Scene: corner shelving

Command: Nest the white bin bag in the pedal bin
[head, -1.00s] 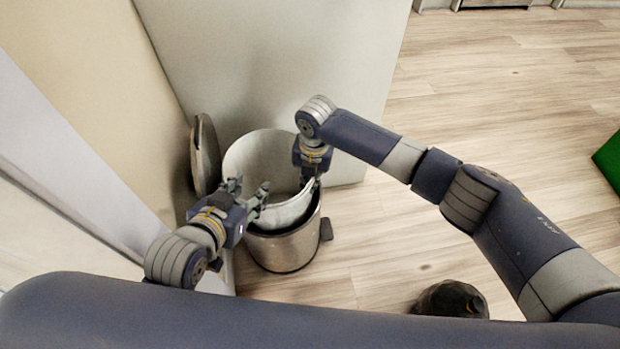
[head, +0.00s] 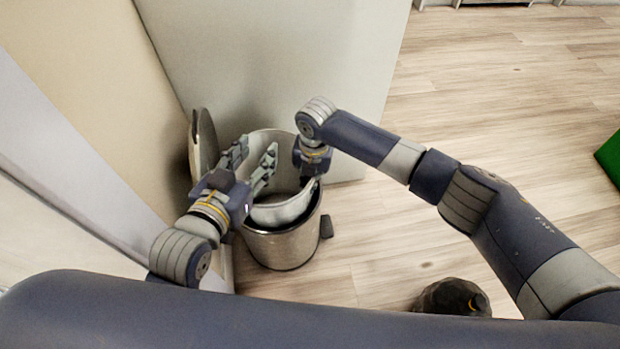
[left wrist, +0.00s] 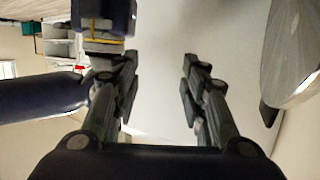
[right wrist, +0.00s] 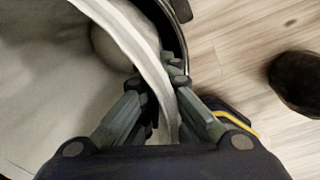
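The steel pedal bin (head: 285,248) stands on the floor with its round lid (head: 204,145) tipped up at the left. The white bin bag (head: 282,212) sits in its mouth, the far side rising above the rim. My left gripper (head: 258,152) is open over the bag's left side; in the left wrist view nothing shows between its fingers (left wrist: 158,62). My right gripper (head: 311,176) is at the bag's right edge. In the right wrist view its fingers (right wrist: 163,95) are closed around the bag's pale hem (right wrist: 130,30), beside the dark bin rim (right wrist: 180,10).
A pale panel (head: 290,60) stands right behind the bin, and a wall (head: 90,90) is close at the left. The pedal (head: 326,227) sticks out at the right. A dark lump (head: 450,298) lies on the floor nearer me.

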